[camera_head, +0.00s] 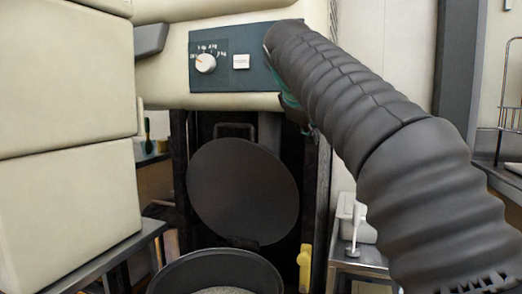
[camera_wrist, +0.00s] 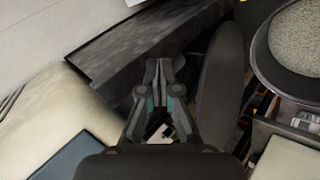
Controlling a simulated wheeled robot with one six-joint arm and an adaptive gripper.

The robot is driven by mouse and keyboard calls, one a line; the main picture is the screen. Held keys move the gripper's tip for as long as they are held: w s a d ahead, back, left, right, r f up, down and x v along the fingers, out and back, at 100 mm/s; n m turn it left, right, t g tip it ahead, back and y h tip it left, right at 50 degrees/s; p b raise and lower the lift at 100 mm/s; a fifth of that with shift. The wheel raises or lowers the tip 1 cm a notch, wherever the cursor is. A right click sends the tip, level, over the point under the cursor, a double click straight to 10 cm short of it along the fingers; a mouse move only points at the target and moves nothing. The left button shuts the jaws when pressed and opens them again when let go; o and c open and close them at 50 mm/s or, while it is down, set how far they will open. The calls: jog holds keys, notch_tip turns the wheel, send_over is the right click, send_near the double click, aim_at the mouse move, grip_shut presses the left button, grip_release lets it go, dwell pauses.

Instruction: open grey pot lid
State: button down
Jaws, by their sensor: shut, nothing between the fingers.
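The grey pot (camera_head: 172,283) stands at the bottom of the head view, with pale grainy contents inside. Its round dark grey lid (camera_head: 243,185) stands up, tilted back at the rear of the pot, with a handle near its top edge. In the wrist view the lid (camera_wrist: 221,85) shows nearly edge-on, just right of my gripper (camera_wrist: 159,66). The pot (camera_wrist: 262,55) is at the upper right there. My gripper is shut and empty, beside the lid with a narrow gap visible. In the head view my arm hides most of the gripper.
A cream machine with a dial panel (camera_head: 222,60) is above and behind the lid. Cream boxes (camera_head: 65,190) stand at the left. A yellow object (camera_head: 305,265) is right of the pot. A side table with a white container (camera_head: 355,220) is further right.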

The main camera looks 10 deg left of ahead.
notch_tip(320, 180, down, 5)
jog(key=d+m+y+b, duration=0.2)
jog(key=d+m+y, duration=0.1)
jog(key=m+y+b, duration=0.4)
jog(key=m+y, duration=0.6)
jog(key=m, duration=0.2)
send_near(264, 158)
jog(key=d, duration=0.1)
notch_tip(264, 158, up, 3)
jog(key=w+a+m+t+y, duration=0.2)
jog(key=m, duration=0.5)
jog(key=x, duration=0.5)
jog(key=p+x, duration=0.1)
jog(key=x, duration=0.2)
jog(key=shift+w+a+r, duration=0.15)
jog(key=shift+a+r, duration=0.1)
jog(key=shift+r, duration=0.05)
jog(key=shift+d, duration=0.1)
